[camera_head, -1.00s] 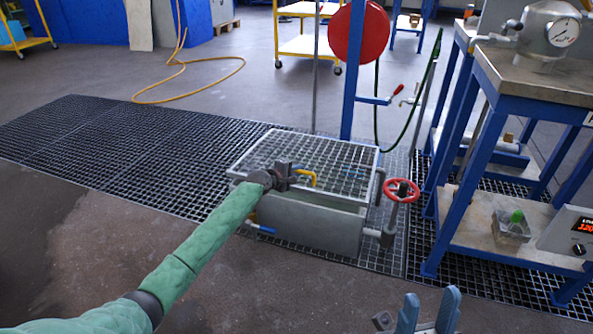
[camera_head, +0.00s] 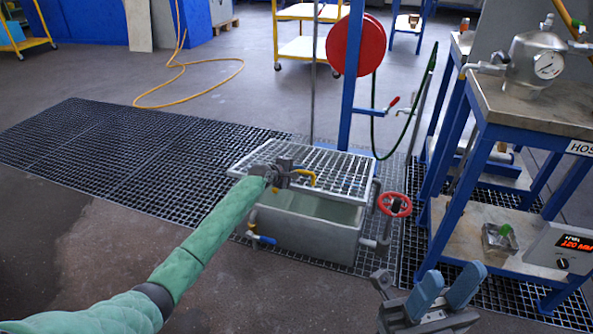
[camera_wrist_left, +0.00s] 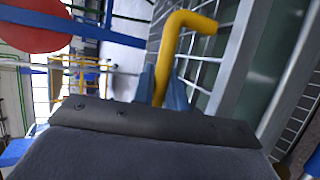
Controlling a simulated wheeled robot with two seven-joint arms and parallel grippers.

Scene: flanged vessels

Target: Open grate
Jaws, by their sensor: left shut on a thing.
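The grate (camera_head: 330,172) is a light metal mesh lid over a grey rectangular basin (camera_head: 305,230). Its front edge is raised and tilted up, and the inside of the basin shows beneath it. A yellow handle (camera_head: 304,178) stands on the grate; it also shows large in the left wrist view (camera_wrist_left: 180,45). My left gripper (camera_head: 284,174) is shut on the yellow handle at the grate's left front. My right gripper (camera_head: 446,290) is low at the front right, its blue fingers apart, with nothing between them.
A red valve wheel (camera_head: 395,204) stands at the basin's right. A blue post with a red hose reel (camera_head: 356,45) rises behind the grate. A blue-framed workbench (camera_head: 500,130) stands at the right. Open floor lies to the left, with dark floor grating (camera_head: 130,150).

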